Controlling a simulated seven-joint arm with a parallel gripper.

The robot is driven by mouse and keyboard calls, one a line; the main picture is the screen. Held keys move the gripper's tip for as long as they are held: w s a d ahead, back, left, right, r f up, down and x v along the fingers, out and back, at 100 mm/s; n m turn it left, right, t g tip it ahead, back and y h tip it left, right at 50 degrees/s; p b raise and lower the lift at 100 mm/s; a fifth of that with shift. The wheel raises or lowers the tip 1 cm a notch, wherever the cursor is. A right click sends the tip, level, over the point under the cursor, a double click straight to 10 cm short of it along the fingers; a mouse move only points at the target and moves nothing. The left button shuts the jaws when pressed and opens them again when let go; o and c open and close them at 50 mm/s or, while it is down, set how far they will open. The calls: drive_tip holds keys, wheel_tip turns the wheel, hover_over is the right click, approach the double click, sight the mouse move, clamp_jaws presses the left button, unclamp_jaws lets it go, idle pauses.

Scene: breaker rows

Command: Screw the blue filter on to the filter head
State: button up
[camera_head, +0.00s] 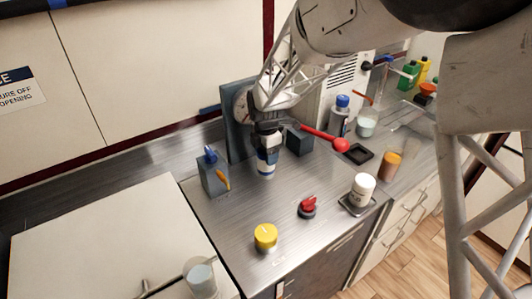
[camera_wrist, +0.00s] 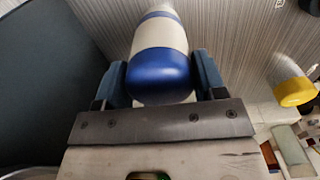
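My gripper (camera_head: 266,150) points down over the steel counter, near the dark upright panel. Its two blue-grey finger pads lie on either side of a white cylinder with a blue end and a blue band, which I take to be the blue filter (camera_head: 266,168). In the wrist view the filter (camera_wrist: 162,70) sits between the pads of my gripper (camera_wrist: 162,82), and they appear to press on it. Its blue end is nearest the camera. The filter head is not clearly identifiable; the dark panel (camera_head: 237,140) carries a round part mostly hidden behind my arm.
A grey box with a blue top and orange part (camera_head: 212,175) stands left. A dark block (camera_head: 299,141) and a red-ended rod (camera_head: 325,137) are right. A yellow-topped jar (camera_head: 265,237), red knob (camera_head: 308,207) and white canister (camera_head: 363,188) stand in front. Counter between is clear.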

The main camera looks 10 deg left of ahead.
drive_tip(key=c, duration=0.4)
drive_tip(key=m, duration=1.2)
drive_tip(key=shift+m, duration=0.3)
drive_tip(key=m, duration=0.4)
drive_tip(key=shift+m, duration=0.4)
drive_tip(key=o, duration=0.8)
drive_tip(key=shift+o, duration=0.2)
